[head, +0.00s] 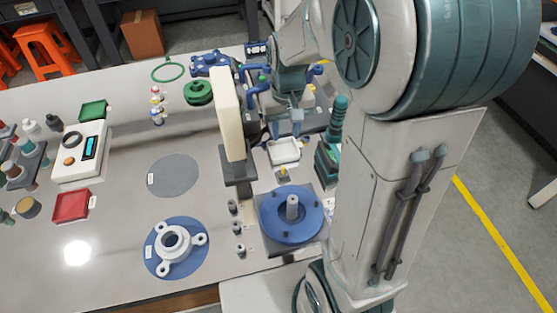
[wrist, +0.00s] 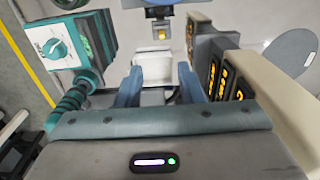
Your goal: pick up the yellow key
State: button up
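A small yellow piece, which looks like the yellow key (head: 283,172), is just in front of a small white tray (head: 285,151), close to the blue round fixture. In the wrist view the yellow key (wrist: 161,34) shows near the top centre, beyond the white tray (wrist: 154,66); its exact shape is too small to tell. My gripper (head: 284,130) hangs behind the tray in the head view. In the wrist view my gripper (wrist: 160,88) has its two blue fingers spread apart with nothing between them, pointing toward the tray.
A tall cream display (head: 228,115) stands close left of my gripper. A teal-green device (head: 328,155) stands close on the right. The blue round fixture (head: 291,214) with a centre post is in front of the key. Open table lies around the grey disc (head: 173,175).

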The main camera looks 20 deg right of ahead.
jog(key=f, duration=0.1)
send_over(283, 167)
notch_tip(283, 167, down, 9)
notch_tip(283, 167, down, 5)
jog(key=shift+r+b, duration=0.1)
jog(key=shift+b, duration=0.25)
grip_shut()
